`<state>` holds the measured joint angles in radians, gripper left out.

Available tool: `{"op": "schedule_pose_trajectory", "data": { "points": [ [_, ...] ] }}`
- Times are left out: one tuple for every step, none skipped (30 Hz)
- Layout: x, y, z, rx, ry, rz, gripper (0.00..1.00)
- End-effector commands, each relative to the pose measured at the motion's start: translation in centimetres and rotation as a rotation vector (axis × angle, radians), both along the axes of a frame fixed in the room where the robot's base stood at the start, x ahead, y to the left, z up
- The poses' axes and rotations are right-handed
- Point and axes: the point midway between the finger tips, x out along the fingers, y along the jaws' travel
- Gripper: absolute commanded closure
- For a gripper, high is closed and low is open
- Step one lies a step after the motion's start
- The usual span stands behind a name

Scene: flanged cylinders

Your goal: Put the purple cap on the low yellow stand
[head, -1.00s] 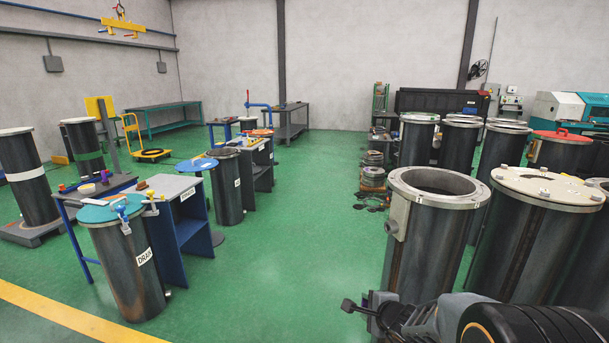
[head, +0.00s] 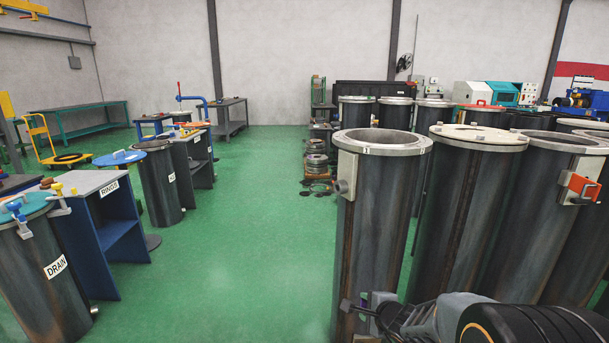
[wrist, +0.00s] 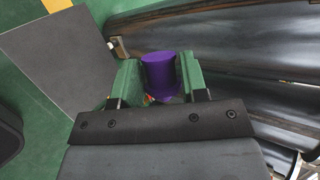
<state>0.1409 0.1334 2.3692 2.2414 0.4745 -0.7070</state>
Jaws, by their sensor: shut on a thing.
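The purple cap (wrist: 160,75) is held between the two green fingers of my gripper (wrist: 159,78) in the wrist view. It looks like a short cylinder with a wider rim at its near end. In the head view my gripper (head: 362,311) is low, right of centre, in front of the dark cylinders, and only a sliver of purple shows there. I cannot pick out a low yellow stand for certain. A low yellow trolley (head: 38,138) with a black ring on its deck stands at the far left.
A tall open flanged cylinder (head: 362,215) stands close behind my gripper, with a lidded one (head: 465,205) to its right. The DRAIN cylinder (head: 45,295) and blue RINGS bench (head: 95,240) are at left. Green floor (head: 245,240) is clear between them.

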Motion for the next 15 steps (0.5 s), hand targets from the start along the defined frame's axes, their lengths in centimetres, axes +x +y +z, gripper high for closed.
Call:
{"op": "schedule_pose_trajectory", "data": {
  "points": [
    [0.0,0.0,-4.0,0.000,0.000,0.000,0.93],
    [0.0,0.0,-5.1,0.000,0.000,0.000,0.93],
    [0.0,0.0,-6.6,0.000,0.000,0.000,0.94],
    [0.0,0.0,-7.7,0.000,0.000,0.000,0.94],
    [0.0,0.0,-8.8,0.000,0.000,0.000,0.94],
    [0.0,0.0,-10.2,0.000,0.000,0.000,0.94],
    [0.0,0.0,-11.3,0.000,0.000,0.000,0.94],
    [0.0,0.0,-12.5,0.000,0.000,0.000,0.94],
    [0.0,0.0,-13.9,0.000,0.000,0.000,0.94],
    [0.0,0.0,-15.0,0.000,0.000,0.000,0.94],
    [0.0,0.0,-16.1,0.000,0.000,0.000,0.94],
    [0.0,0.0,-17.6,0.000,0.000,0.000,0.94],
    [0.0,0.0,-18.7,0.000,0.000,0.000,0.94],
    [0.0,0.0,-19.7,0.000,0.000,0.000,0.94],
    [0.0,0.0,-21.0,0.000,-0.001,0.000,0.99]
  ]
}}
